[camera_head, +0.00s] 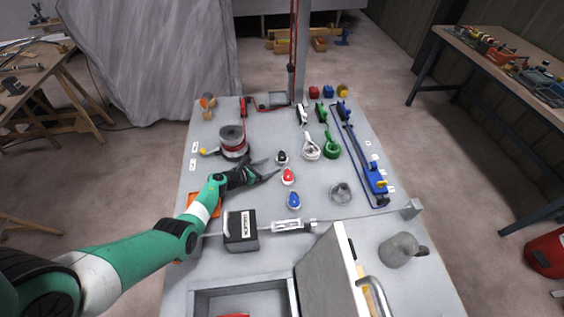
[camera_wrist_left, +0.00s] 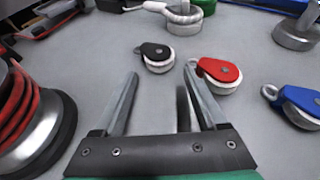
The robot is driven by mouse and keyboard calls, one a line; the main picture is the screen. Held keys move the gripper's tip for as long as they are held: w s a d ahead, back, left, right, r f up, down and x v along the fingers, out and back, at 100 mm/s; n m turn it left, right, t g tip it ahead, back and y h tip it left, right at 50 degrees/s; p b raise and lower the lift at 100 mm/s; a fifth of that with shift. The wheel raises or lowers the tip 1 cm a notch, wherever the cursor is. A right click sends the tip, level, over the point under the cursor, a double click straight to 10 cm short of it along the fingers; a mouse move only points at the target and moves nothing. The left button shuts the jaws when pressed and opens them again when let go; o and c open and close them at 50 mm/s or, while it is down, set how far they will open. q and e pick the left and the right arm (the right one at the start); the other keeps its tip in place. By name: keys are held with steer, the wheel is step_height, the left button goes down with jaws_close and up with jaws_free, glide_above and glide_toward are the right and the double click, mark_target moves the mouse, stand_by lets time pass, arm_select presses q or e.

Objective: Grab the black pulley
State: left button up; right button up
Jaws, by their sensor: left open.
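The black pulley (camera_head: 282,158) lies on the grey bench, the farthest in a short row of pulleys. In the left wrist view the black pulley (camera_wrist_left: 157,56) shows just beyond the fingertips, between them, with its small eye to the left. My left gripper (camera_head: 272,168) is open and empty, low over the bench just left of the pulleys; its fingers also show in the left wrist view (camera_wrist_left: 162,80). The red pulley (camera_wrist_left: 217,74) lies by the right fingertip, and the blue pulley (camera_wrist_left: 298,104) lies farther right. My right gripper is not in view.
A winch drum with red line (camera_head: 233,143) stands left of my gripper. A black box (camera_head: 241,230) and a turnbuckle (camera_head: 290,226) lie nearer.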

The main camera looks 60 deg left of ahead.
mark_target(278, 161)
arm_select(q)
steer(key=b+x, duration=0.4)
steer(key=x, duration=0.1)
steer(key=shift+w+a+b, duration=0.1)
steer(key=shift+w+b, duration=0.1)
steer(key=shift+b, duration=0.15)
steer(key=shift+r, duration=0.2)
steer(key=c, duration=1.1)
steer(key=shift+c, duration=0.3)
steer(key=shift+r, duration=0.15)
